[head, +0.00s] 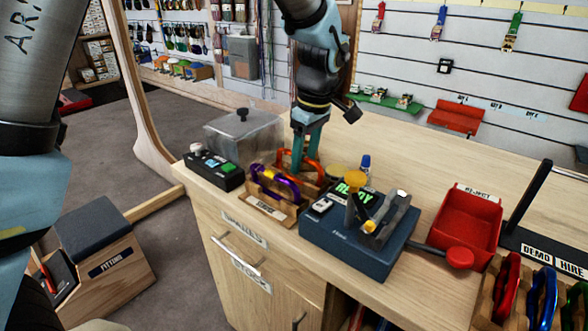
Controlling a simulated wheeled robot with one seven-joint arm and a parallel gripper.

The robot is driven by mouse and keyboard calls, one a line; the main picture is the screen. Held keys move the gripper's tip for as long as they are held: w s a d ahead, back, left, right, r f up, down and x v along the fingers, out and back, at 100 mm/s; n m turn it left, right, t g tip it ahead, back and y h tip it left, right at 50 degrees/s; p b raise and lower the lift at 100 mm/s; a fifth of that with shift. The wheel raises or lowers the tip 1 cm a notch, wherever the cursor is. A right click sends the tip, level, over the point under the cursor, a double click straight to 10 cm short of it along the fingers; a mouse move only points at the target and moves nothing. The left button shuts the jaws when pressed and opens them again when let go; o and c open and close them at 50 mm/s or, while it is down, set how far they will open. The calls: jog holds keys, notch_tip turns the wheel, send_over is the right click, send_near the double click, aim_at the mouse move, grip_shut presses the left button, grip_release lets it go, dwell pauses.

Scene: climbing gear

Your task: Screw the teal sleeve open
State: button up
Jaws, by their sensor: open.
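My gripper (304,163) points down over the wooden rack (262,206) on the counter, its two teal-coloured fingers apart. An orange carabiner (317,167) stands upright in the rack's back part, right at the fingertips. The fingers overlap it in the picture, and I cannot tell whether they touch it. A purple carabiner (290,187) with a yellow part stands in front of it in the same rack. I cannot make out a teal sleeve apart from the fingers; it may be hidden behind or between them.
A clear lidded box (240,140) and a black button box (213,168) stand left of the rack. A dark blue test device (350,245) with a green display stands close on the right. Further right are a red tray (468,222) and a rack of coloured carabiners (543,298).

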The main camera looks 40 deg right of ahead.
jog(key=shift+d, duration=0.1)
jog(key=shift+r, duration=0.1)
jog(key=shift+r+p, duration=1.05)
jog(key=shift+r, duration=0.25)
jog(key=shift+s+a, duration=0.15)
jog(key=shift+a, duration=0.55)
jog(key=shift+f+b, duration=0.15)
jog(key=shift+b, duration=0.15)
jog(key=shift+f+b, duration=0.85)
jog(key=shift+f, duration=0.45)
